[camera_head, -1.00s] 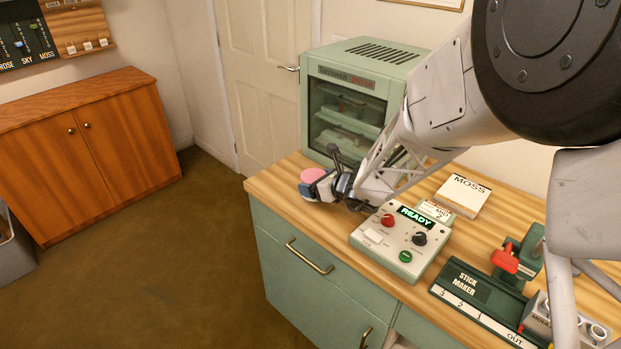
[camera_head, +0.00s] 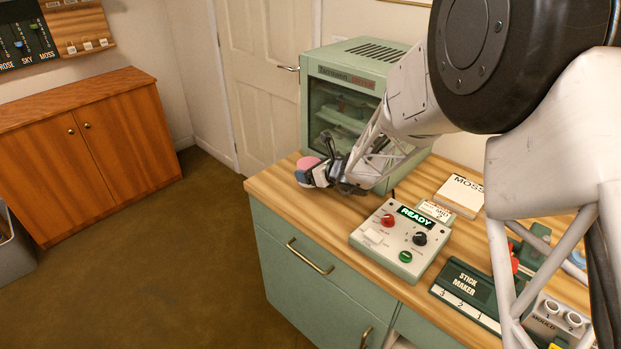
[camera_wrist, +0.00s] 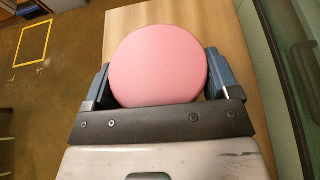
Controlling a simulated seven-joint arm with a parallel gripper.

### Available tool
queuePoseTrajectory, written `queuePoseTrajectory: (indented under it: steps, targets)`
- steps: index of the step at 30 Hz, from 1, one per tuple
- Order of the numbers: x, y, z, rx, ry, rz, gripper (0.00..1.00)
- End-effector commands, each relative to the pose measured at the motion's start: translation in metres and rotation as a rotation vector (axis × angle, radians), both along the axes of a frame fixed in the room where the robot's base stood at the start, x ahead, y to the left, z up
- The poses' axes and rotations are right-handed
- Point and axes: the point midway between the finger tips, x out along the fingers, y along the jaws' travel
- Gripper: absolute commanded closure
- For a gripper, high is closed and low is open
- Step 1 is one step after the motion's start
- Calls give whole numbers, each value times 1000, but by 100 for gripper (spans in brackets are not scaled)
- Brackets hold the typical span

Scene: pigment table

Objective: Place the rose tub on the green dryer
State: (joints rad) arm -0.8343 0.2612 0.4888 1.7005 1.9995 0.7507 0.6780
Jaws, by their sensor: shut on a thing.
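The rose tub (camera_head: 307,163) has a round pink top and is between the fingers of my gripper (camera_head: 312,175), at the far left end of the counter. In the wrist view the tub (camera_wrist: 158,66) fills the space between both blue-grey fingertips of my gripper (camera_wrist: 154,85). I cannot tell whether its base touches the counter. The green dryer (camera_head: 366,56) is a pale green cabinet with a dark glass front and a slotted top, standing at the back of the counter. Its front is partly hidden by my arm. In the wrist view a green edge (camera_wrist: 268,60) runs along the right.
On the wooden counter (camera_head: 283,190) stand a control box (camera_head: 401,240) reading READY, a MOSS box (camera_head: 460,193) and a stick maker (camera_head: 468,283). A white door (camera_head: 262,75) is behind the counter's left end. An orange cabinet (camera_head: 85,150) stands across the floor.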

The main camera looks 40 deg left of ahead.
Motion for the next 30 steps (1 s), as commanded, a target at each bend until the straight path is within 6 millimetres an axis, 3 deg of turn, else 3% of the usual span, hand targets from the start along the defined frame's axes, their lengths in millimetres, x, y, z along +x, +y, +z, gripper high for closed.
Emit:
queuePoseTrajectory:
  steps: [7,16,30]
  targets:
    - [6,8,-1,0,0,0,52]
    - [5,7,-34,0,2,0,52]
    - [5,7,-38,0,0,0,52]
